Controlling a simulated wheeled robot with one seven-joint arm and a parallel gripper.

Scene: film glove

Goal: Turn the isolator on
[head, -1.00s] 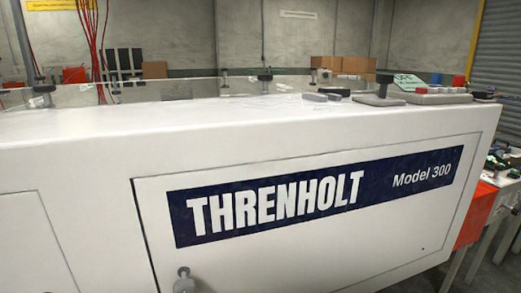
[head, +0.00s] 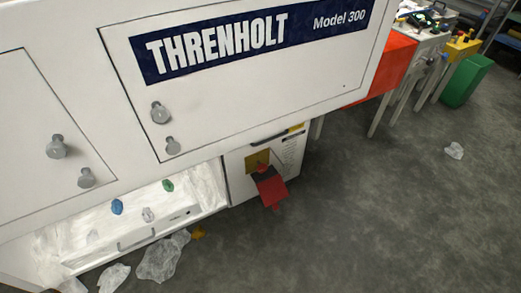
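In the head view, a red rotary handle (head: 271,188) with a dark upper part sits on a yellow plate (head: 257,160). It is on the front of a pale box (head: 235,180) low under the right end of the white machine; I take it to be the isolator. The handle hangs tilted, its lower end to the right. I cannot read its position marks; printed text on the box is too small. My gripper is not in view.
The white THRENHOLT machine (head: 240,110) overhangs the box, with knobs (head: 160,112) on its panels. An open bay with plastic film (head: 150,220) lies left of the box. Loose film (head: 163,257) is on the floor. Grey floor (head: 390,230) to the right is mostly clear.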

